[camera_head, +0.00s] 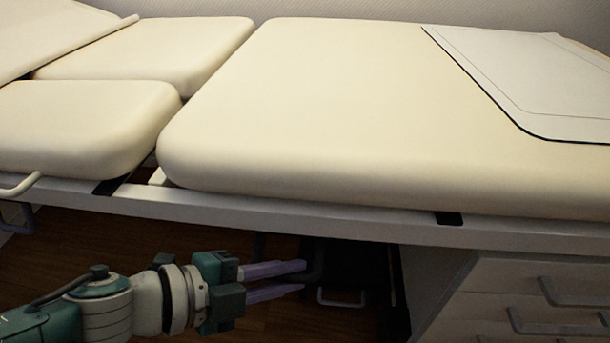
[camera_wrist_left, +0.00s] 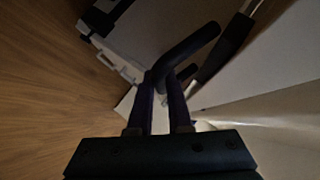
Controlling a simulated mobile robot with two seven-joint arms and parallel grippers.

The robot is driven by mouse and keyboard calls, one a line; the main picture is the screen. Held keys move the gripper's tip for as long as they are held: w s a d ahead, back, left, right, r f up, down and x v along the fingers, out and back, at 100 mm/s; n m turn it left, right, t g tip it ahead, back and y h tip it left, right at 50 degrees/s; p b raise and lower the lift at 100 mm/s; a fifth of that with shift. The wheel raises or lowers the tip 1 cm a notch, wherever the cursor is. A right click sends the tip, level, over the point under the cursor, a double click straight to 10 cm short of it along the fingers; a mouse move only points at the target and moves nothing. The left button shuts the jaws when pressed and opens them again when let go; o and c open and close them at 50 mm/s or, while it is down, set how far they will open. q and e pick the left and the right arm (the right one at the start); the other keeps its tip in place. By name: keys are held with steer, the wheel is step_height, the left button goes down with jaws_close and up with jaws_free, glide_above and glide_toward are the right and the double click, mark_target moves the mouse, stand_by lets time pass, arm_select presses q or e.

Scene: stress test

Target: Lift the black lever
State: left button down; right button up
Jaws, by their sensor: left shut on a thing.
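The black lever (camera_wrist_left: 192,46) shows in the left wrist view as a dark bar with a rounded end, slanting up to the right. My left gripper (camera_wrist_left: 161,82) has its two purple fingers at the lower part of this bar and is shut on it. In the head view the left gripper (camera_head: 303,277) reaches in from the left, under the edge of the padded table. There the lever (camera_head: 317,260) is a dark shape at the fingertips, mostly lost in shadow. My right gripper is in neither view.
The cream padded table (camera_head: 300,110) with its pale frame rail (camera_head: 300,218) lies just above my left arm. A drawer cabinet (camera_head: 490,290) with grey handles stands at the right. A pale handle-like loop (camera_head: 342,303) sits low beside the fingertips. Wooden floor (camera_wrist_left: 45,90) is open at the left.

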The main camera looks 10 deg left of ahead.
arm_select(q)
steer(key=c, duration=0.8)
jaws_free()
steer(key=shift+c, duration=0.2)
steer(key=shift+s+a+r, duration=0.1)
steer(key=shift+r, duration=0.15)
steer(key=p+v, duration=0.5)
steer(key=v, duration=0.4)
steer(key=shift+s+a, duration=0.2)
